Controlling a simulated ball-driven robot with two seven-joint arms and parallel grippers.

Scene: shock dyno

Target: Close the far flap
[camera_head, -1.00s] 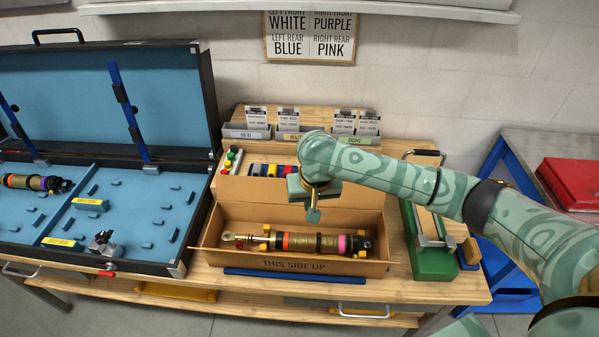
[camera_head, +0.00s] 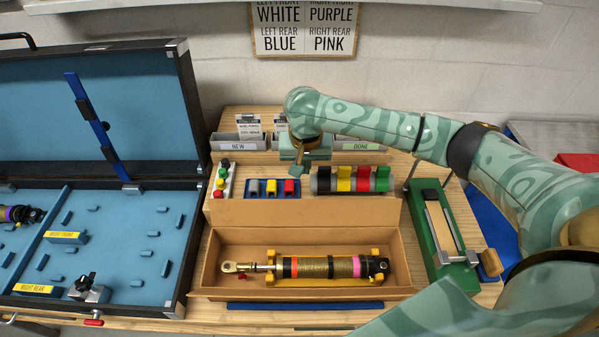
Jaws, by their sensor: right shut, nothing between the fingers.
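An open cardboard box (camera_head: 208,272) sits on the wooden bench with a shock absorber (camera_head: 318,266) lying in it. The shock has gold, orange and pink bands. The box's far flap (camera_head: 305,212) stands up along the back edge, as a plain brown panel. My right gripper (camera_head: 300,168) is shut and empty. It points down beyond the flap's top edge, apart from it in the picture. My left gripper is not in view.
Behind the flap are a small blue rack (camera_head: 272,195), a rack of coloured cylinders (camera_head: 350,180) and card bins (camera_head: 240,141). A green clamp fixture (camera_head: 430,262) stands right of the box. An open blue-lined case (camera_head: 150,215) is at left.

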